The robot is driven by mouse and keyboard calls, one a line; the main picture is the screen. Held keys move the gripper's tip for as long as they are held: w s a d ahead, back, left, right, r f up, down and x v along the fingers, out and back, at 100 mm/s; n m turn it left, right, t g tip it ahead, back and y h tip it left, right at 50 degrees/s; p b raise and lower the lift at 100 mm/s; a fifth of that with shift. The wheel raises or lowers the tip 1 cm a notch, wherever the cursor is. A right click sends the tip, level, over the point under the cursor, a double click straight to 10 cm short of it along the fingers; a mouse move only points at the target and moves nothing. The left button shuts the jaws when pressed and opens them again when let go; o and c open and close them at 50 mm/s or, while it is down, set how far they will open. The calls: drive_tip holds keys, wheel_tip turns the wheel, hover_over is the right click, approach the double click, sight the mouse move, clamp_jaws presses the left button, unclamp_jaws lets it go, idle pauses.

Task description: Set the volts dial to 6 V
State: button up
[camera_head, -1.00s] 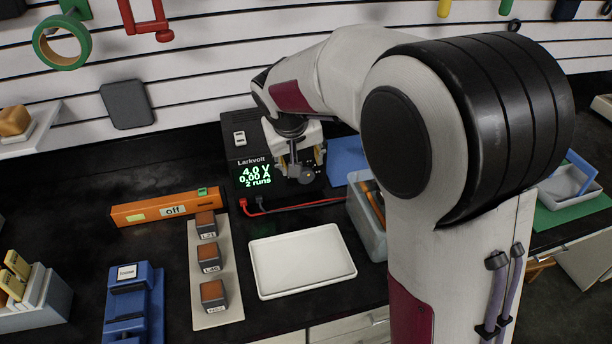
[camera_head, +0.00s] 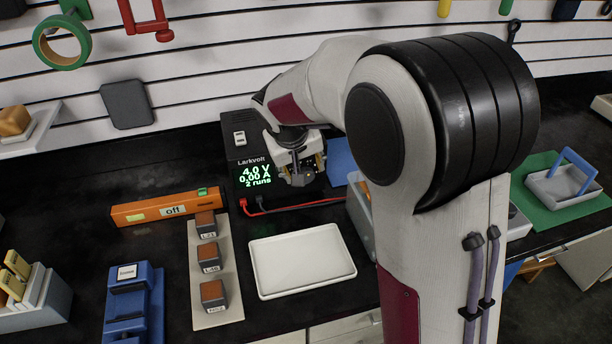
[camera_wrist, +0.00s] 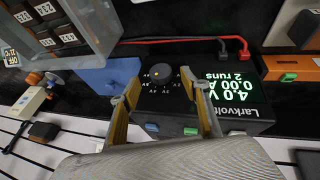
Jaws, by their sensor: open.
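The black Larkvolt power supply (camera_head: 238,150) stands at the back of the bench. Its green display (camera_head: 255,175) reads 4.0 V, 0.00 A, 2 runs; the display also shows upside down in the wrist view (camera_wrist: 232,90). The round dark volts dial (camera_wrist: 160,73) is on its front face, with small volt marks around it. In the head view my gripper hides the dial. My gripper (camera_head: 298,178) is at the supply's front; in the wrist view (camera_wrist: 160,100) its two yellowish fingers are apart, with the dial beyond and between their tips. I cannot tell whether they touch it.
Red and black leads (camera_head: 290,207) run right from the supply to a grey-blue bin (camera_head: 358,215). A white tray (camera_head: 303,262), an orange bar marked off (camera_head: 165,208) and a strip (camera_head: 210,318) with labelled blocks lie in front.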

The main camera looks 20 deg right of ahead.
sight(307, 179)
drive_tip(key=shift+x, duration=2.5)
drive_tip(key=c, duration=1.1)
